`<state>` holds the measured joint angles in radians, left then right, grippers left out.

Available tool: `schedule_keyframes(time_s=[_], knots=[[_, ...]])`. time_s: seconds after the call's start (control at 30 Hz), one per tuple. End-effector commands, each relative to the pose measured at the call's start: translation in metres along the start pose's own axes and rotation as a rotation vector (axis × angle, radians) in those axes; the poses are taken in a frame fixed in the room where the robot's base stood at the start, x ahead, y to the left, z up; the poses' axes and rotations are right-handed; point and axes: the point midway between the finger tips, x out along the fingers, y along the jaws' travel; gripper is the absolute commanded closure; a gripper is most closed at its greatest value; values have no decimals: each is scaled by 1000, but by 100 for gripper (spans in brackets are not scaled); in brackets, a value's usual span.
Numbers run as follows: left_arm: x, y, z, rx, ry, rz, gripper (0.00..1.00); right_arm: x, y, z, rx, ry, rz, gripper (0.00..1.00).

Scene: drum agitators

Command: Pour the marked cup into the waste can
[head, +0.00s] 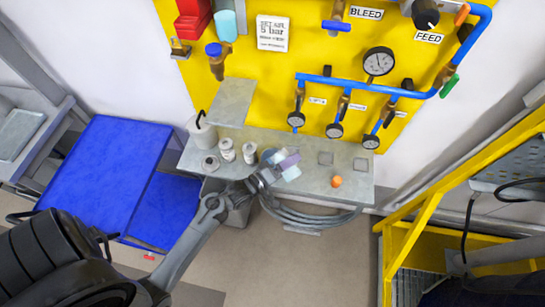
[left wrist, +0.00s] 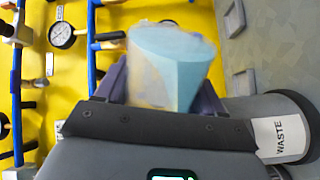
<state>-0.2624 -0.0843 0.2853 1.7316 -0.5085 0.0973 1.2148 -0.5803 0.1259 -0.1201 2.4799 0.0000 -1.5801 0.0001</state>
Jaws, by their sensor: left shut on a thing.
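My left gripper (head: 285,163) is shut on a cup with a pale blue side and a cloudy, see-through part. The cup (left wrist: 172,65) shows large between the purple fingers in the left wrist view, and small at the fingertips in the head view (head: 291,173). I cannot tell its tilt or contents. The waste can (left wrist: 280,135), grey with a dark band and a WASTE label, stands close beside the gripper at the lower right of the wrist view, partly hidden by it. In the head view a round grey-blue rim (head: 267,155) shows just behind the gripper. My right gripper is not in view.
The grey bench (head: 355,192) holds small white jars (head: 227,149) left of the gripper and an orange ball (head: 336,182) to the right. A white bucket (head: 200,131) stands at the bench's left end. A yellow panel with gauges (head: 378,61) and pipes rises behind.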

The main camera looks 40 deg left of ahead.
Motion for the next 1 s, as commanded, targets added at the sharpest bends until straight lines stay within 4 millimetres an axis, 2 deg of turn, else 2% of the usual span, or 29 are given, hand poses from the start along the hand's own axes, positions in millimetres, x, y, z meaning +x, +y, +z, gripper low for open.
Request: schedule_keyframes(time_s=[1.0], knots=[[0, -6, -7, -86, 0, 0, 65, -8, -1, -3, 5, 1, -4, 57]])
